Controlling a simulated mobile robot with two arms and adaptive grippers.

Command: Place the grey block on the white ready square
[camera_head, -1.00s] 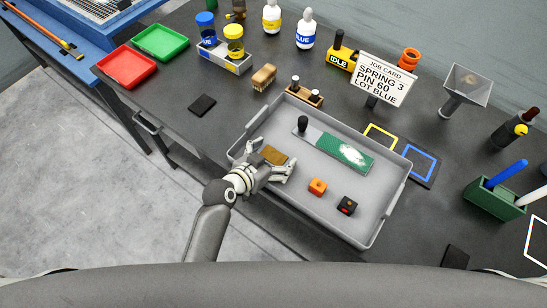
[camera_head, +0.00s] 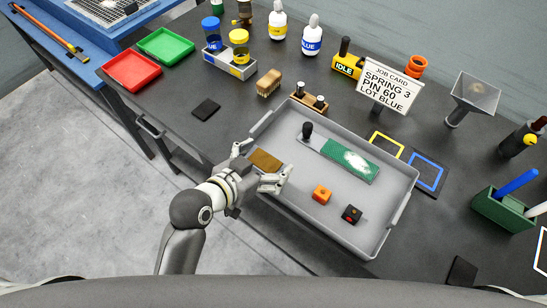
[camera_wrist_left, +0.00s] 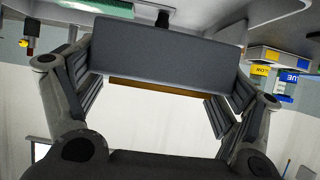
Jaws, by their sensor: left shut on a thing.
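My left gripper (camera_head: 262,168) is shut on a block with a brown top (camera_head: 265,160). In the left wrist view the same block shows a broad grey face (camera_wrist_left: 165,48) between the two fingers, with a thin brown strip along it. The gripper is at the near left side of the grey tray (camera_head: 398,208), and the block appears raised at the tray's wall. A white-outlined square (camera_head: 539,245), cut by the right picture edge, lies on the table far to the right; it may be the ready square. My right gripper is not in view.
A job card (camera_head: 388,86) and green pen holder (camera_head: 500,210) stand upright.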

